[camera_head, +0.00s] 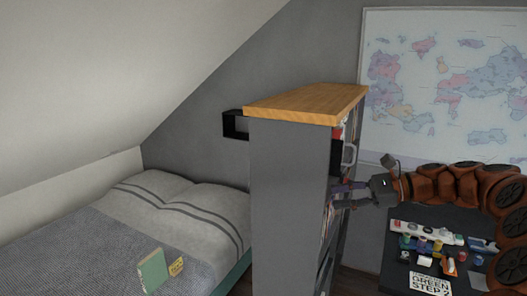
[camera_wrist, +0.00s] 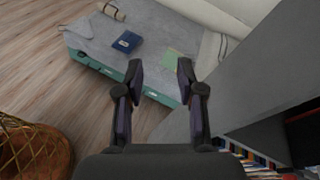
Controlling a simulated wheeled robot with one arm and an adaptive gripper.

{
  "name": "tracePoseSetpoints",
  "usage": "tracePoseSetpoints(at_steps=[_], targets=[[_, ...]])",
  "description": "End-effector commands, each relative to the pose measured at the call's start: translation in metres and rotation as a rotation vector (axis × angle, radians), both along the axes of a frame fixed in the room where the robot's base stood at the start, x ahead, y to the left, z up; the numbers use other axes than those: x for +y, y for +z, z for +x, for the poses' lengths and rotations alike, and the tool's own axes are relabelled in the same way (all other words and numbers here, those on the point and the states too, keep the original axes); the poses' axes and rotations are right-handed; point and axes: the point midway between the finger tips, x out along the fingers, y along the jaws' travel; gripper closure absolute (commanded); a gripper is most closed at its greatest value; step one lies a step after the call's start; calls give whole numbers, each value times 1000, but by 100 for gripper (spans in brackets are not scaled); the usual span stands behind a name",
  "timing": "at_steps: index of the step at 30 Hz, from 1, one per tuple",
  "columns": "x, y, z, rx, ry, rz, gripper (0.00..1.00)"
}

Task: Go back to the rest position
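My gripper (camera_head: 342,194) is at the end of my orange arm, close to the open side of the grey bookcase (camera_head: 287,190) in the head view. In the wrist view, the two fingers of my gripper (camera_wrist: 160,72) stand apart with nothing between them. Past the fingertips lies the bed (camera_wrist: 150,40), with the floor between. Part of the bookcase is hidden behind my gripper in the head view.
A dark table (camera_head: 395,262) with paints and a white sign stands at the lower right. A wicker basket (camera_wrist: 35,150) stands on the wooden floor (camera_wrist: 60,85). A world map hangs on the wall.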

Motion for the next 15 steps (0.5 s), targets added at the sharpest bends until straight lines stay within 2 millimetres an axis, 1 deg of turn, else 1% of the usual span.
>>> tracePoseSetpoints(at_steps=[1, 3, 5, 6, 8, 10, 15], targets=[[19, 3, -14, -25, 44, -38, 62], [41, -2, -33, -54, 102, -95, 62], [58, -4, -49, -85, 149, -146, 62], [69, -8, -61, -102, 184, -178, 62], [83, -13, -79, -132, 235, -230, 62], [97, -21, -101, -164, 297, -290, 62], [119, -44, -155, -249, 442, -442, 62]])
